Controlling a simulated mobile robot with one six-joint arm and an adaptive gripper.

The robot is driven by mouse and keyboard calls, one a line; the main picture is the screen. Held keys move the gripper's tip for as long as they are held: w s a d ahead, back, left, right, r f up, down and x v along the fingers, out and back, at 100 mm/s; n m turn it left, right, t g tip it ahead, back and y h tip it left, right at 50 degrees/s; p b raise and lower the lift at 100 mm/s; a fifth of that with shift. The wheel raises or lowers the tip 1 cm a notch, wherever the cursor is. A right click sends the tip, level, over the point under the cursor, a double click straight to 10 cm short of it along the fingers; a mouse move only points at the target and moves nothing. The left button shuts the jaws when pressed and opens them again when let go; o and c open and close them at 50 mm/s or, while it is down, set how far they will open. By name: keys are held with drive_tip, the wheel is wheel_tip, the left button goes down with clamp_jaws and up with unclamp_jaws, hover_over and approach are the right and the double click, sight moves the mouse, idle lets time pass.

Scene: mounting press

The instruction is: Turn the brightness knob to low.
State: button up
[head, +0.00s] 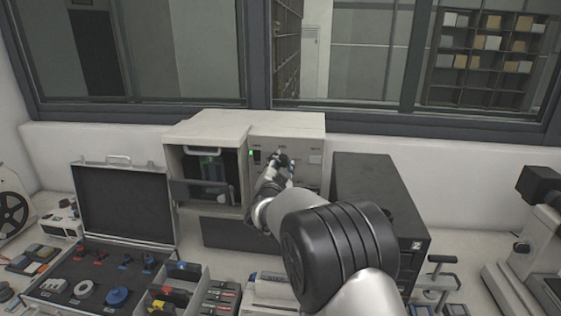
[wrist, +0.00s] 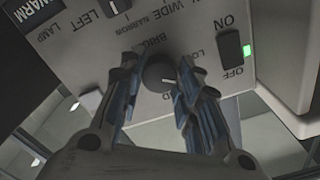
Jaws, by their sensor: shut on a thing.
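The brightness knob (wrist: 159,73) is a round dark knob on the light panel of the press. In the wrist view it sits between the two fingers of my gripper (wrist: 158,80), which is shut on it. A short white mark on the knob points toward the lower right of that view. The upside-down lettering around it is partly covered by the fingers; a label starting "LO" shows at its upper right. In the head view my gripper (head: 281,161) is at the front panel of the press (head: 285,122) and hides the knob.
In the wrist view an ON/OFF switch (wrist: 231,48) with a lit green lamp (wrist: 246,50) is right of the knob. In the head view a black box (head: 375,180) stands right of the press; an open case (head: 125,200) is at left.

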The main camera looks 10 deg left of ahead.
drive_tip(key=n+p, duration=0.2)
drive_tip(key=n, duration=0.2)
drive_tip(key=shift+n, duration=0.4)
idle(0.4)
drive_tip(key=o, duration=1.1)
drive_tip(key=shift+c, duration=0.2)
drive_tip(key=s, duration=1.2)
drive_tip(key=shift+a, duration=0.15)
